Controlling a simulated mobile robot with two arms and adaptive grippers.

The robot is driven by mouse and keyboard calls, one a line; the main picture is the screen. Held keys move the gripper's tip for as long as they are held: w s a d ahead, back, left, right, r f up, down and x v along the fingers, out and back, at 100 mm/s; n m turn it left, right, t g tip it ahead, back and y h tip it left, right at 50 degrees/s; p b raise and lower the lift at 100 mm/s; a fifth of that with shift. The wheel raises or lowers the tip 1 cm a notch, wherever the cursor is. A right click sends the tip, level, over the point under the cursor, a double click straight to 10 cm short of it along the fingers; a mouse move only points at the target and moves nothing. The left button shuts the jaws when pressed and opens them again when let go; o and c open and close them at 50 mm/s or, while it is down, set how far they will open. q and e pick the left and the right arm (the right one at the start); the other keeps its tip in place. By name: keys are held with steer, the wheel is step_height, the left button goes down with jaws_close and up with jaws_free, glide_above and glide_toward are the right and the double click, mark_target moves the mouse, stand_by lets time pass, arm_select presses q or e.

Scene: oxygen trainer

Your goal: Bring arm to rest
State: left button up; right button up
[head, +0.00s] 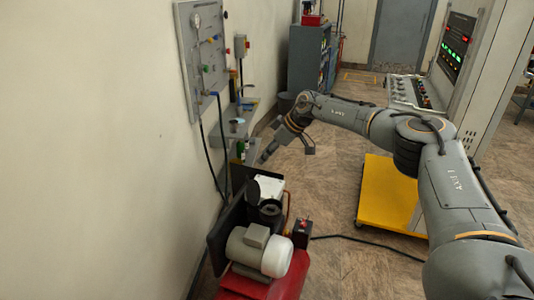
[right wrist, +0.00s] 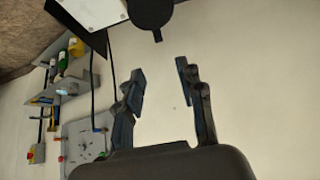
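My right arm reaches in from the right of the head view, with its wrist bent down and to the left. My right gripper (head: 266,153) is above and behind the compressor, near the wall shelf. In the right wrist view the gripper (right wrist: 160,82) is open, with its two dark fingers well apart and only the pale wall showing between them. Nothing is held. My left arm and left gripper are not in view.
A wall panel (head: 203,50) with gauges and valves hangs at left, above small shelves (head: 240,127). A red compressor with a grey motor (head: 260,251) stands below. A yellow platform (head: 387,200) and a control console (head: 412,92) stand at right. Open floor (head: 330,190) lies between.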

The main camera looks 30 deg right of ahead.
steer(key=shift+a, duration=0.1)
stand_by(0.4)
steer(key=w+a+f+n+t+y, duration=0.2)
steer(key=a+f+n+y, duration=0.15)
steer(key=a+f, duration=1.15)
steer(key=s+a+f+m+t+h+b, duration=0.15)
steer(key=s+f, duration=0.25)
steer(key=f, duration=0.6)
steer(key=s+a+f+m+t, duration=0.2)
steer(key=s+a+f+m, duration=0.15)
steer(key=f, duration=0.65)
steer(key=s+d+f+m+g+h, duration=0.1)
steer(key=s+d+f+g+h, duration=0.1)
steer(key=s+f, duration=0.95)
steer(key=s+d+f+m+g+h, duration=0.2)
steer(key=s+f+h, duration=0.1)
steer(key=s+f, duration=0.85)
steer(key=s+f+g, duration=0.3)
steer(key=s, duration=1.4)
steer(key=s+f+g+h+b, duration=0.1)
steer(key=s+f+g, duration=0.2)
steer(key=s, duration=1.4)
steer(key=shift+d+f+m, duration=0.25)
steer(key=shift+f+m, duration=0.1)
steer(key=shift+f, duration=0.35)
